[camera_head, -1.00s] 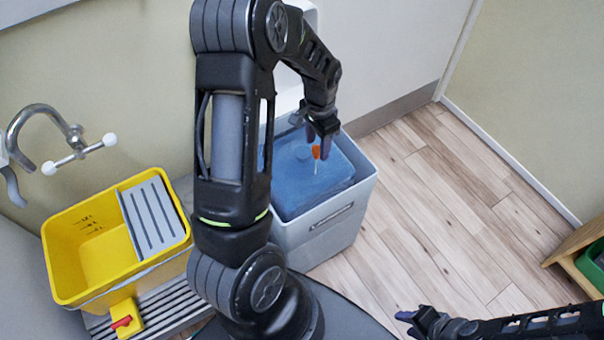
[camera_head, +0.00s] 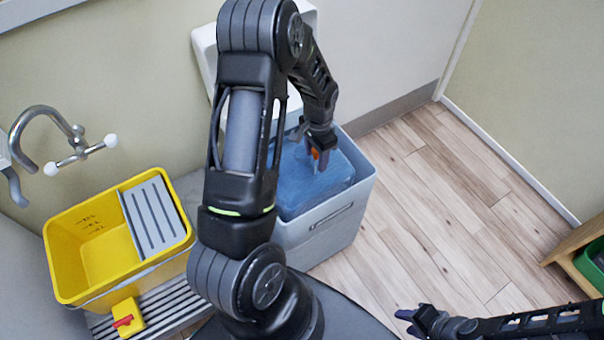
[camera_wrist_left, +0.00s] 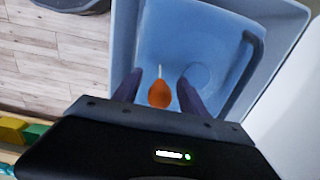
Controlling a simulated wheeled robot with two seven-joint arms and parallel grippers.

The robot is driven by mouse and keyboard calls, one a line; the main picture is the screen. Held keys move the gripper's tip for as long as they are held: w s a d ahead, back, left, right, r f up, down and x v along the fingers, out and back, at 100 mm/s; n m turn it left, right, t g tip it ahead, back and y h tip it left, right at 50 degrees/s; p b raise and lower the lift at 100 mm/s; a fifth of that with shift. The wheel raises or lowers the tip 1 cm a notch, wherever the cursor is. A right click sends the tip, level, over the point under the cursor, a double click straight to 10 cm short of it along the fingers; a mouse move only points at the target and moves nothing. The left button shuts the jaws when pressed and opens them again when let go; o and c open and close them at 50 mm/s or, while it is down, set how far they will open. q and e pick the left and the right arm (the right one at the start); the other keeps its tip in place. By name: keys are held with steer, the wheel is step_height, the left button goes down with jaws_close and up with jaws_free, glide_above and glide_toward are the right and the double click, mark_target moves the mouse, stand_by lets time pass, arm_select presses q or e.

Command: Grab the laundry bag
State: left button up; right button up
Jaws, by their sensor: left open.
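The blue laundry bag (camera_head: 322,188) sits inside a light grey bin (camera_head: 338,221), with its top near the rim. In the left wrist view the bag (camera_wrist_left: 200,40) fills the bin, and an orange tab with a pale tip (camera_wrist_left: 159,94) shows on it between my fingers. My left gripper (camera_head: 316,158) points down over the bag with its fingers apart, one on each side of the orange tab; it also shows in the left wrist view (camera_wrist_left: 158,92). I cannot tell if the fingers touch the bag. My right gripper (camera_head: 408,322) is at the lower right, away from the bin; its opening is unclear.
A yellow mop bucket (camera_head: 100,250) with a grey wringer stands left of the bin. A wall tap (camera_head: 70,140) is above it. A wooden shelf with a green box (camera_head: 594,262) is at the right edge. The wood floor (camera_head: 430,210) between is clear.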

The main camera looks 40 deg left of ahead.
arm_select(q)
steer(key=shift+c, duration=0.3)
jaws_close()
stand_by(1.0)
